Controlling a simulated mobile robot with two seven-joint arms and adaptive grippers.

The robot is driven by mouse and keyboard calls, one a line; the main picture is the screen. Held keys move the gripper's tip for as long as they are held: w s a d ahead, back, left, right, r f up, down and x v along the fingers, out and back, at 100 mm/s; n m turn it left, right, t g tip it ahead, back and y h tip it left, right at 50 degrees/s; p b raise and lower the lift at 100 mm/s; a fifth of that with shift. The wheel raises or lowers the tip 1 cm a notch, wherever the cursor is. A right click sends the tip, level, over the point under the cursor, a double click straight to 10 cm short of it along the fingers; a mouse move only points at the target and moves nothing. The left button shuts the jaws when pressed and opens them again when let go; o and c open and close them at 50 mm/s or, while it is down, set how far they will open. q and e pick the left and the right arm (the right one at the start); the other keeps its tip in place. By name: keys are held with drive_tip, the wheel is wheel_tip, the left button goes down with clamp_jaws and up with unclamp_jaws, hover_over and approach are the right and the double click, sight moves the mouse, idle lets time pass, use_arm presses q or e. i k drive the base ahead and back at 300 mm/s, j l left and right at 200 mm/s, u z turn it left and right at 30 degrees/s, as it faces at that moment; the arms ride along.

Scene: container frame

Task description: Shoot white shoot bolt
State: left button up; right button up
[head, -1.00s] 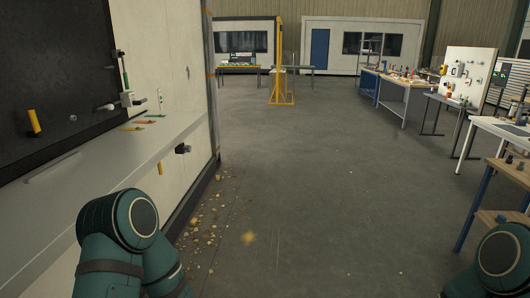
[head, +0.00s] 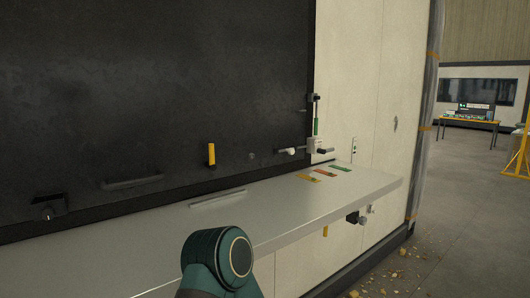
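A white bolt fitting (head: 318,146) sits at the lower right corner of the black panel, just above the grey shelf. I take it to be the white shoot bolt. A dark bar with a white knob (head: 290,151) reaches left from it. A green upright rod (head: 316,127) stands above it. Whether the bolt is shot or drawn is too small to tell. Neither of my grippers is in view. Only a teal joint of my own arm shows at the bottom, in front of the shelf.
The long grey shelf (head: 283,213) juts out below the black panel (head: 150,85). Yellow, red and green strips (head: 326,173) lie on it. A yellow handle (head: 211,155) and dark bar handle (head: 133,182) are on the panel. A black fitting (head: 355,217) projects under the shelf. Open floor lies right.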

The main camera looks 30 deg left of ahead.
sight(290, 151)
drive_tip(key=i+l+u, duration=0.25)
drive_tip(key=u, duration=0.25)
drive_tip(key=i+l+u, duration=0.25)
drive_tip(key=u, duration=0.2)
drive_tip(key=i+l+u, duration=0.1)
drive_tip(key=l+u, duration=0.85)
drive_tip(key=i+l, duration=0.05)
